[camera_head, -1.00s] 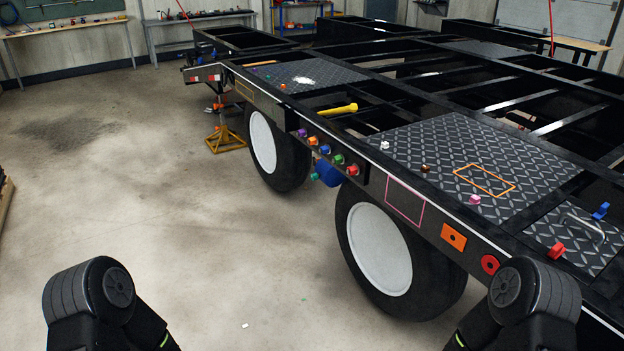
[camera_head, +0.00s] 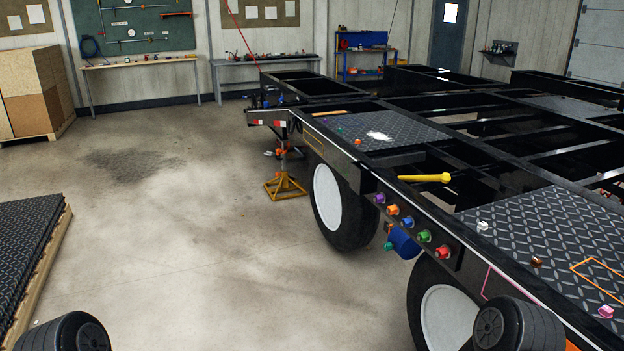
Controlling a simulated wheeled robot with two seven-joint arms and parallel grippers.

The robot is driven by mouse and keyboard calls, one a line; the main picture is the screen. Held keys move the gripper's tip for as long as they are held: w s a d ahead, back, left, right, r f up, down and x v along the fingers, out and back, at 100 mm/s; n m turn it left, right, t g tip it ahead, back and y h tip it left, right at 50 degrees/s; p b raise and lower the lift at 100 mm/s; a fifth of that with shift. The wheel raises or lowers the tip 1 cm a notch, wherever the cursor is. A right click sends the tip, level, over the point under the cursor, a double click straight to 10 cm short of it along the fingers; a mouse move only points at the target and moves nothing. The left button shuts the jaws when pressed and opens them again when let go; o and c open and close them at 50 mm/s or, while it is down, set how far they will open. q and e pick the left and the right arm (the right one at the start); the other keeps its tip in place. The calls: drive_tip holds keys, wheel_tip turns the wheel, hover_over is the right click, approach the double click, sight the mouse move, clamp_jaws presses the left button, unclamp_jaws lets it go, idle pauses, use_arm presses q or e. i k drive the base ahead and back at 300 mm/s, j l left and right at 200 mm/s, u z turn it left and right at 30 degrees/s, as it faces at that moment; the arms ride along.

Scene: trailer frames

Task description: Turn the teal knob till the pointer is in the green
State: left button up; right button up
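A small teal knob (camera_head: 388,246) sticks out at the left end of a blue cylinder (camera_head: 404,242) under the trailer's side rail, between the two wheels. No pointer or green zone can be made out at this size. Only rounded black links of my two arms show at the bottom edge, well apart from the knob. Both grippers are out of view.
The black trailer frame (camera_head: 470,150) fills the right side, with a yellow-handled tool (camera_head: 425,178) on it. A yellow jack stand (camera_head: 285,187) stands by the front wheel (camera_head: 328,197). A pallet of dark plates (camera_head: 30,250) lies at left. The concrete floor (camera_head: 200,240) between is clear.

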sight(387, 247)
drive_tip(key=i+j+u, duration=0.25)
drive_tip(key=i, duration=0.65)
drive_tip(key=i+j+u, duration=0.1)
drive_tip(key=i+u, duration=0.2)
drive_tip(key=i, duration=0.65)
drive_tip(key=i+j+z, duration=0.1)
drive_tip(key=i+z, duration=0.3)
drive_tip(key=i+j+z, duration=0.2)
drive_tip(key=i+z, duration=0.2)
drive_tip(key=i+j+z, duration=0.3)
drive_tip(key=z, duration=0.15)
drive_tip(key=i+j+z, duration=0.6)
drive_tip(key=j, duration=0.15)
drive_tip(key=j+z, duration=0.25)
drive_tip(key=j, duration=0.15)
drive_tip(key=i+j+z, duration=0.2)
drive_tip(key=j, duration=0.2)
drive_tip(key=k, duration=0.1)
